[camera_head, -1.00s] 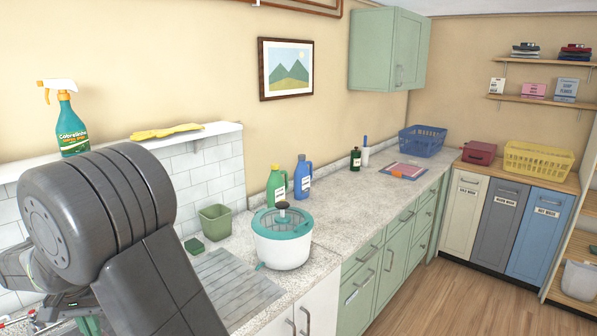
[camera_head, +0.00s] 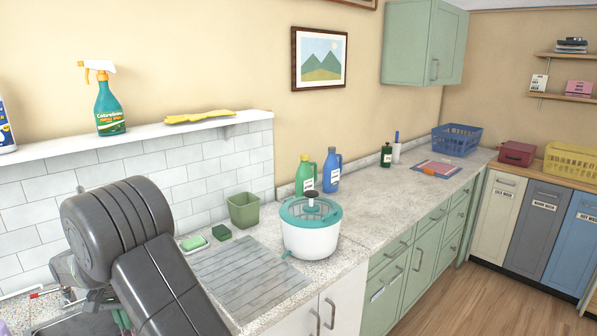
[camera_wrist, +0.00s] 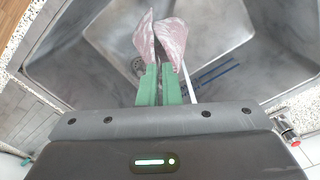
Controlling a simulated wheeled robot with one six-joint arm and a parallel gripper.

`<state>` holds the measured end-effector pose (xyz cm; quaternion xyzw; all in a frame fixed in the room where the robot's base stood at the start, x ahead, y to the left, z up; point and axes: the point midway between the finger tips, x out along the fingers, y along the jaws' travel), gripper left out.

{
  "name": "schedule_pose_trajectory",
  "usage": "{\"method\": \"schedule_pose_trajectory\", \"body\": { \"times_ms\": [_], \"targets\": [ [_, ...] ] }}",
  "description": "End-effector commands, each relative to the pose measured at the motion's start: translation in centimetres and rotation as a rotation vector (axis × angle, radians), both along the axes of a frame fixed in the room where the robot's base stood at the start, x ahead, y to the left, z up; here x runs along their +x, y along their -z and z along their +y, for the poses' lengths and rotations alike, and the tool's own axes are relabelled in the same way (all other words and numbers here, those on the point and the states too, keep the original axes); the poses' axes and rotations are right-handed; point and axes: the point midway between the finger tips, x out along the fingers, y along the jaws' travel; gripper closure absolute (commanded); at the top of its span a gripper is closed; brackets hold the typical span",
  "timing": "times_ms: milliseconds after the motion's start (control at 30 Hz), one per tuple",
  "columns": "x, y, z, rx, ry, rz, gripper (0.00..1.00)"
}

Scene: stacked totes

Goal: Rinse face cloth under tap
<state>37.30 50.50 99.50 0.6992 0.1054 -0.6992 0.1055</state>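In the wrist view my gripper (camera_wrist: 161,88) has its two green fingers close together on a pink, pale-marked face cloth (camera_wrist: 171,42). Two flaps of the cloth stick out past the fingertips. The cloth is over the grey metal sink basin (camera_wrist: 105,40), near the drain. A chrome fitting with a red part (camera_wrist: 287,128), perhaps part of the tap, shows at the right. In the head view a red-marked chrome fitting (camera_head: 42,294) shows at the lower left. My arm hides most of the sink there. No running water is visible.
A ribbed drainboard (camera_head: 245,277) lies beside the sink. A white tub with a teal lid (camera_head: 311,236), a green bin (camera_head: 244,210), a sponge (camera_head: 221,232) and a soap dish (camera_head: 194,243) stand around it. A shelf (camera_head: 150,132) runs above.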

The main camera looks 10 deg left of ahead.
Motion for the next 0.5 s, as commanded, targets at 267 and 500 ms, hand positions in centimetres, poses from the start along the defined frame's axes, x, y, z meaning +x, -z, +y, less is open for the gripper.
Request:
{"method": "schedule_pose_trajectory", "body": {
  "times_ms": [267, 500],
  "targets": [
    [1.4, 3.9, 1.7, -0.001, 0.000, 0.001, 1.00],
    [2.4, 6.0, 2.8, 0.000, -0.001, 0.000, 1.00]
  ]
}}
